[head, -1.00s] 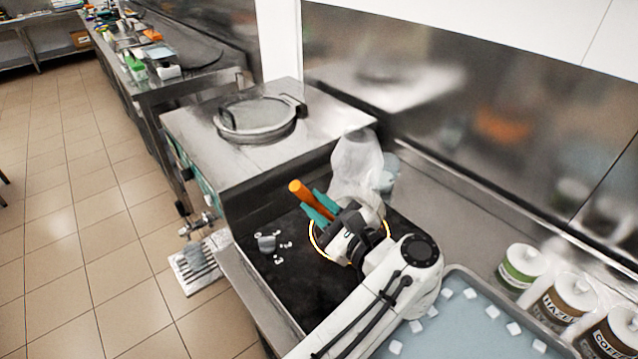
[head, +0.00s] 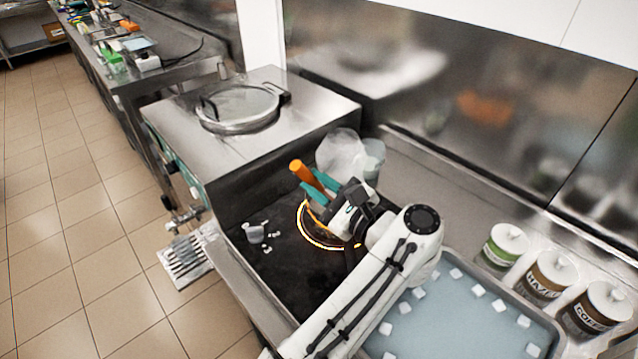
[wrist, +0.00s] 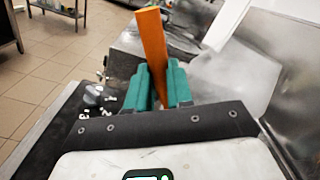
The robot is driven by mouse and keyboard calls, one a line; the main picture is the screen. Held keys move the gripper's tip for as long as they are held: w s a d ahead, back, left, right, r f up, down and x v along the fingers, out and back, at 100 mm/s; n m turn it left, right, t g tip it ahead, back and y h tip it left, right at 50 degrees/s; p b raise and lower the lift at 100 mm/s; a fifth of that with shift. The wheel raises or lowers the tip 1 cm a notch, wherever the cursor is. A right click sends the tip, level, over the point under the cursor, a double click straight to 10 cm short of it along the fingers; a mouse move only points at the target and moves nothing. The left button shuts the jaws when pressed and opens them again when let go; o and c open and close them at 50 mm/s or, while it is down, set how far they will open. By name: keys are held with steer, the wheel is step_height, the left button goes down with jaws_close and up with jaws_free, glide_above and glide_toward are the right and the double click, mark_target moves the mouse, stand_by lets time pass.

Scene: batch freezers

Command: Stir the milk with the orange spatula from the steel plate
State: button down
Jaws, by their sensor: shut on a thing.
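The orange spatula (head: 304,174) stands tilted, its handle end up, between the teal fingers of my gripper (head: 319,187). In the wrist view the fingers (wrist: 163,85) press on both sides of the orange handle (wrist: 152,42). The lower part of the spatula is hidden behind the gripper. A glowing yellow ring (head: 304,233) shows on the dark worktop below my gripper. What stands inside the ring is mostly covered by my wrist, and no milk can be made out. The steel plate cannot be told in these views.
A steel batch freezer with a round lid (head: 240,109) stands behind. A cloudy clear container (head: 342,152) is close beyond my gripper. A blue-grey tray (head: 462,318) with white cubes and labelled tubs (head: 545,277) are at right.

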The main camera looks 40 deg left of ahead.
mark_target(304, 171)
steer(key=shift+s+r+p, duration=0.4)
steer(key=shift+r+p, duration=0.25)
steer(key=shift+p, duration=0.15)
steer(key=shift+s+r+p, duration=0.35)
steer(key=shift+r+p, duration=0.35)
steer(key=shift+p, duration=0.1)
steer(key=shift+s+r+p, duration=0.4)
steer(key=shift+r+p, duration=0.25)
steer(key=shift+p, duration=0.15)
steer(key=shift+s+a+r, duration=0.1)
steer(key=shift+s+r, duration=0.5)
steer(key=shift+r, duration=0.3)
steer(key=shift+s+a+r, duration=0.1)
steer(key=shift+s+r, duration=0.45)
steer(key=shift+r, duration=0.35)
steer(key=shift+r, duration=2.5)
